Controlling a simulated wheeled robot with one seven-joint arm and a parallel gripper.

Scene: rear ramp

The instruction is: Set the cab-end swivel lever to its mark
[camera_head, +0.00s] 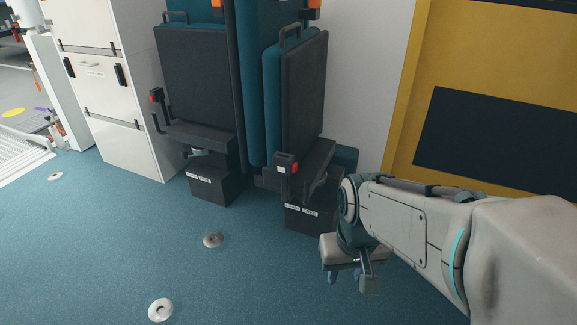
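Two dark folded seats with teal backs stand side by side, each on a black base with small white labels. The left base (217,187) has a pale part (196,152) under its seat, perhaps a lever. The right base (296,219) stands nearer the yellow panel, with a greyish part (319,184) under its seat, perhaps its swivel lever. I cannot make out a mark, and my arm hides part of this base's right side. My gripper (346,276) points down over the floor, in front and to the right of the right base. Its fingers look apart and empty.
A yellow panel with a dark inset (497,140) stands behind my arm. White cabinets (112,100) stand left of the seats. Red-buttoned posts (287,164) jut from the seats. Round floor fittings (161,309) dot the blue floor, which is otherwise clear at front left.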

